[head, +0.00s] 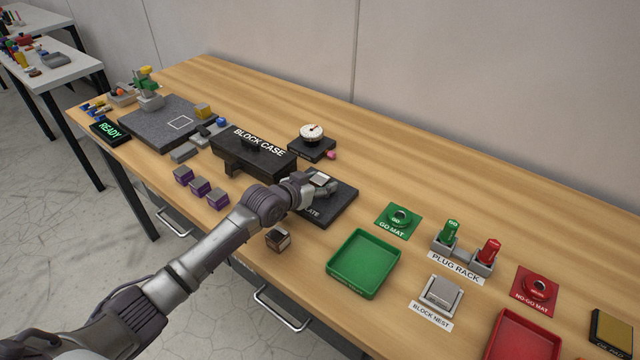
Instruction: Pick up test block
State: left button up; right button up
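No label in view reads test block. A small metallic cube (278,239) with a dark, brownish side sits alone near the table's front edge, in front of my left forearm. My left arm reaches in from the lower left, and its gripper (326,186) is over the black plate (341,205), right of the black block case (253,156). The fingers are small and partly hidden by the wrist, so I cannot tell whether they are open or hold anything. The block nest (441,295) with a grey square top stands to the right. My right gripper is out of view.
A dial gauge (312,134) stands behind the plate. A green tray (363,264), plug rack (462,258) and red tray (524,337) stand at right. The table's back strip is clear.

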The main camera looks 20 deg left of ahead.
aim_at(320, 178)
pick_arm(q)
grip_shut()
jog(key=shift+r, duration=0.1)
jog(key=shift+w+r, duration=0.1)
jog(key=shift+r, duration=0.45)
notch_tip(320, 178, up, 3)
jog(key=shift+f+b, duration=0.15)
jog(key=shift+b, duration=0.15)
jog(key=s+d+r+b, duration=0.1)
jog(key=s+d+r, duration=0.3)
jog(key=d+r, duration=0.5)
jog(key=s+a+f+n+y, duration=0.1)
jog(key=s+a, duration=0.3)
jog(key=s, duration=0.5)
jog(key=s+a+f+n+y, duration=0.2)
jog(key=s+a+n+y, duration=0.1)
jog(key=s, duration=0.7)
jog(key=shift+a+f+t+y, duration=0.3)
jog(key=shift+a+t, duration=0.1)
jog(key=shift+a, duration=0.2)
